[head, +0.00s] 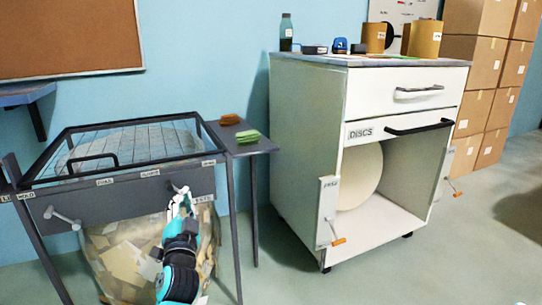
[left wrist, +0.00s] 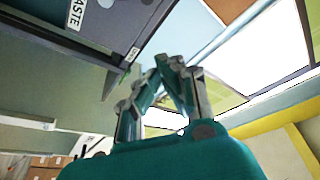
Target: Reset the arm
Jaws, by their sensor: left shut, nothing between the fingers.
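My left gripper (head: 179,200) is in front of the dark grey waste station (head: 130,196) at the left of the head view. Its teal arm rises from below, in front of a clear bag of paper scraps (head: 122,260). In the left wrist view the gripper's fingers (left wrist: 158,75) are drawn together with nothing between them. The grey panel with a WASTE label (left wrist: 75,15) shows close to the fingertips in that view. I cannot tell whether they touch it. My right gripper is in neither view.
A white cabinet (head: 311,150) with an open lower compartment holding a large pale disc (head: 360,178) stands right of the station. Green (head: 248,136) and brown (head: 229,119) pads lie on a side shelf. Stacked cartons (head: 478,60) stand at the far right. The right foreground floor is clear.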

